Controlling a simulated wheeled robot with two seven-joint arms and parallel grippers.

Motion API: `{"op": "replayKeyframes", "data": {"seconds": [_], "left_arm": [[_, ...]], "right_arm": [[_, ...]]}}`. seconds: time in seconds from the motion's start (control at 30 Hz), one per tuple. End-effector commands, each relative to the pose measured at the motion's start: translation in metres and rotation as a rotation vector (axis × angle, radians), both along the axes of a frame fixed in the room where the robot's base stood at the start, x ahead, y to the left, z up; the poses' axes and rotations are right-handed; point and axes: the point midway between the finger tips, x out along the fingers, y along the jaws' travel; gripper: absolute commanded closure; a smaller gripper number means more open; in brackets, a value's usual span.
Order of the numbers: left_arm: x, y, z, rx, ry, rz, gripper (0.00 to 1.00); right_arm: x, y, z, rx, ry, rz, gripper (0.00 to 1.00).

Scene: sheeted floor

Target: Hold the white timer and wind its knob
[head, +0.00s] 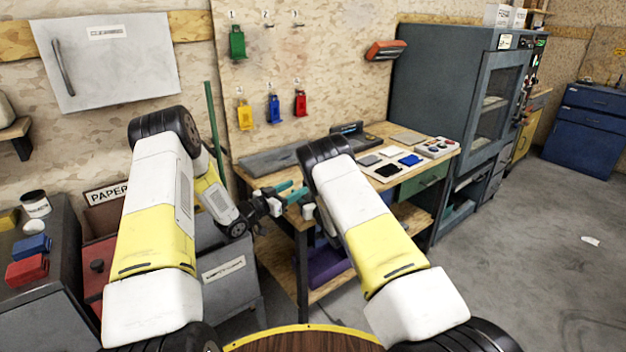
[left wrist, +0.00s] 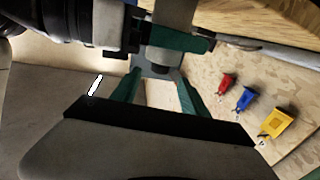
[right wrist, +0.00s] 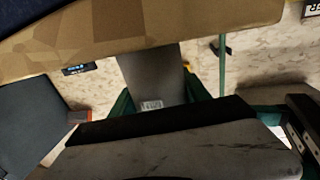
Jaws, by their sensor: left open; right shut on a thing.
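The white timer (left wrist: 176,14) looks pale grey in the left wrist view, with a dark knob (left wrist: 160,68) at its near end. My right gripper (left wrist: 168,42) is shut on the timer; the timer also shows between its green fingers in the right wrist view (right wrist: 150,72). My left gripper (head: 290,192) is open, its green fingers pointing right in the head view. In the left wrist view its fingers (left wrist: 157,84) stand either side of the knob; whether they touch it, I cannot tell. In the head view my right forearm hides most of the right gripper and timer.
A wooden workbench (head: 377,131) with flat pads and a control box (head: 435,147) stands just beyond the grippers. A large grey cabinet (head: 430,80) is right of it. Red, blue and yellow tags hang on the wall. Grey floor (head: 530,240) is open at right.

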Motion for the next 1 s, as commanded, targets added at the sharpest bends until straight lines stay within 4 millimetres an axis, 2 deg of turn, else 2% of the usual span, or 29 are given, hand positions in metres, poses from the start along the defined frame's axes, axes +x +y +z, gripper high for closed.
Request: {"op": "replayKeyframes", "data": {"seconds": [0.2,0.4,0.6,0.9,1.0], "left_arm": [[0.033,-0.033,0.0,0.0,-0.003,-0.003,0.48],[0.057,-0.056,0.0,-0.001,-0.002,-0.002,0.48],[0.068,-0.066,0.0,-0.001,0.0,-0.002,0.48],[0.069,-0.067,0.0,-0.001,0.0,-0.001,0.48],[0.069,-0.067,0.0,-0.001,0.0,-0.001,0.67]], "right_arm": [[0.0,0.0,0.001,0.0,-0.001,0.0,0.93],[0.0,0.0,0.001,0.0,-0.001,0.0,0.93],[0.0,0.0,0.001,0.0,-0.001,0.0,0.93],[0.0,0.0,0.001,0.0,-0.001,0.0,0.93],[0.0,0.0,0.001,0.0,-0.001,0.0,0.93]]}}
